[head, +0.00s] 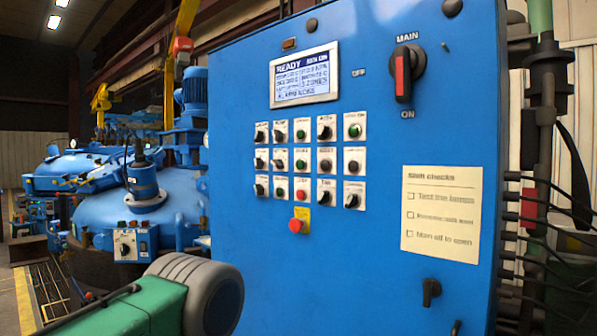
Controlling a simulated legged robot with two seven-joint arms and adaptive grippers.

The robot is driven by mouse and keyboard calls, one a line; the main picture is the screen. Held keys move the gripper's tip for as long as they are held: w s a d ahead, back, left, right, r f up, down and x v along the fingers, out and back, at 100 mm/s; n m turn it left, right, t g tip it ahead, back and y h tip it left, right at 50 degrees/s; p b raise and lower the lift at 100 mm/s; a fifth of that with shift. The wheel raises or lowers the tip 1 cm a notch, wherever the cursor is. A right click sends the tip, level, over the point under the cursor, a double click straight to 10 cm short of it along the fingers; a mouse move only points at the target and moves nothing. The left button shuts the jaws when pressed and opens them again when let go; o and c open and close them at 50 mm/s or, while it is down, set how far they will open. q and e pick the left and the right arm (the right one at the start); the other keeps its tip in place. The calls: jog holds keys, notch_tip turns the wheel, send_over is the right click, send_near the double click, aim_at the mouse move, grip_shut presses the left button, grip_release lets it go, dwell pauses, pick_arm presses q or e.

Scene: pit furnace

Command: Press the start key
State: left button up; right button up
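The blue control cabinet (250,270) stands in front of me in the head view, its face turned slightly. Rows of small switches and push buttons on white plates sit below a lit screen (304,77) reading READY. Several buttons are green, among them one in the top row (302,135), one at the right end of that row (354,131) and one in the middle row (301,165). A red button (300,194) is in the bottom row. The small labels are too blurred to tell which is the start key. Neither gripper is in view.
A red mushroom button (296,225) on a yellow plate sits below the rows. A red-handled MAIN switch (402,76) is at upper right, above a paper checklist (453,215). Blue furnace vessels (95,215) stand at left; cables (540,225) run down the right side.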

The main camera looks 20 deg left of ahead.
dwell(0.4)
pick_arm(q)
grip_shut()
